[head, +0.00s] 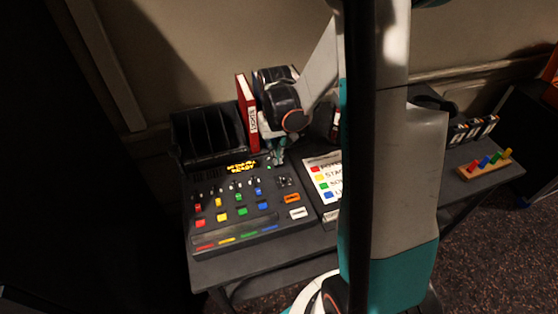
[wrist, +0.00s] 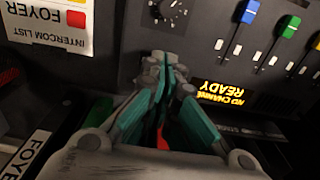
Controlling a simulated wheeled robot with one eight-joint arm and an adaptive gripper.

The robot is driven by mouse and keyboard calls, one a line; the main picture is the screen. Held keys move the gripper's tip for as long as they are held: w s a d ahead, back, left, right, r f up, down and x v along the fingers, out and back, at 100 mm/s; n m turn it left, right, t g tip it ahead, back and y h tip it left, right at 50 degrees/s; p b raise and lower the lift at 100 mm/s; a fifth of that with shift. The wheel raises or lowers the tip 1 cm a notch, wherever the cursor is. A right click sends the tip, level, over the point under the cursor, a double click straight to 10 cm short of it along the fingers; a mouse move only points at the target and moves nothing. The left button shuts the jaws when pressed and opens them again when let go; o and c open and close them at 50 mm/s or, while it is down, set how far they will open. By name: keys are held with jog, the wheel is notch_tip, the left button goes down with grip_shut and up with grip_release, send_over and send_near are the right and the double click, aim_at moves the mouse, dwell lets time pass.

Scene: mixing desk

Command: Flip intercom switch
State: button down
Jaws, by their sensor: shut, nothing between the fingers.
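The mixing desk (head: 252,228) stands on the table, with sliders, coloured buttons and a lit yellow display (head: 241,167) at its back. The display also shows in the wrist view (wrist: 220,93), reading "NO CHANNEL READY". My gripper (head: 277,157) is over the desk's back right part, beside the display. In the wrist view my gripper (wrist: 168,62) has its fingers together and empty, close to the panel. A dark knob (wrist: 170,9) is just beyond the tips. I cannot make out the intercom switch; the fingers hide part of the panel. The intercom list (wrist: 50,28) shows at upper left.
A red binder (head: 247,114) and a black rack (head: 207,137) stand behind the desk. The list sheet (head: 324,177) lies right of it. Blue (wrist: 251,11) and green (wrist: 290,27) slider caps are near the gripper. A wooden peg block (head: 485,166) sits far right.

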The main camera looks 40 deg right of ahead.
jog(key=shift+r+p, duration=1.4)
jog(key=shift+r, duration=0.8)
